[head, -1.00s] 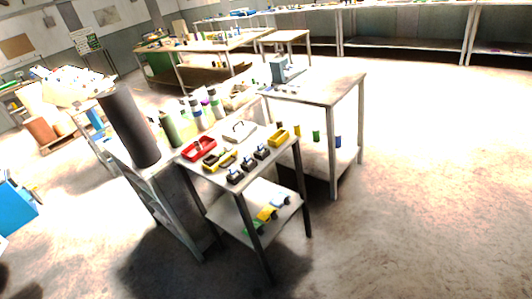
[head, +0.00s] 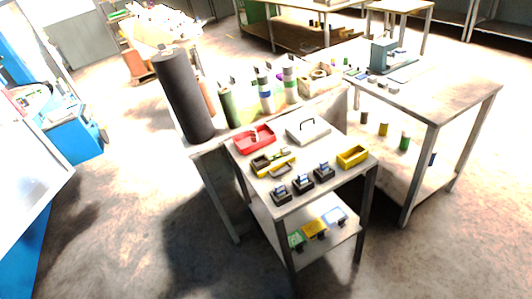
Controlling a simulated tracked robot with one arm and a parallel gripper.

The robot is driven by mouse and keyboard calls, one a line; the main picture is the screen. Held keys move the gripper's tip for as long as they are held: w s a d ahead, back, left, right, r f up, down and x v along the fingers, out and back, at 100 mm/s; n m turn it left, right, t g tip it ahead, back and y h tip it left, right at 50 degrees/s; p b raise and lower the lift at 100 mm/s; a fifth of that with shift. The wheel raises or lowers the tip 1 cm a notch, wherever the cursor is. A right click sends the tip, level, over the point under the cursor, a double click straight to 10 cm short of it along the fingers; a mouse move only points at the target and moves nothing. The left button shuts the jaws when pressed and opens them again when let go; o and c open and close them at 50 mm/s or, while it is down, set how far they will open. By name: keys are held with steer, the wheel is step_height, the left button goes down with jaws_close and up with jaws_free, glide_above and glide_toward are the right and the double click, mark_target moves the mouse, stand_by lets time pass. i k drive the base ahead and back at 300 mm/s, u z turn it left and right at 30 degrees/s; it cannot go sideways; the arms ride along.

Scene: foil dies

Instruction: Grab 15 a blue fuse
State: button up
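My gripper is not in view. No object can be made out for certain as a 15 A blue fuse at this size. Small blue-grey pieces sit on top of the black blocks (head: 302,184) at the front of the near table (head: 330,192). A light-blue flat piece (head: 334,217) lies on that table's lower shelf, beside a yellow piece (head: 314,227) and a green piece (head: 296,240). Small bluish blocks (head: 362,76) lie on the right table (head: 450,88). A red tray (head: 254,139) on the near table holds small items too tiny to tell.
A yellow bin (head: 352,157) and a grey case with handle (head: 308,131) stand on the near table. A tall dark cylinder (head: 184,97) stands behind left, with banded bottles (head: 265,92) beside it. A blue cabinet (head: 75,130) is at left. The floor (head: 120,220) in front left is clear.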

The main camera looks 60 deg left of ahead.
mark_target(301, 177)
steer(key=u, duration=0.2)
steer(key=i, duration=0.85)
steer(key=u, duration=0.1)
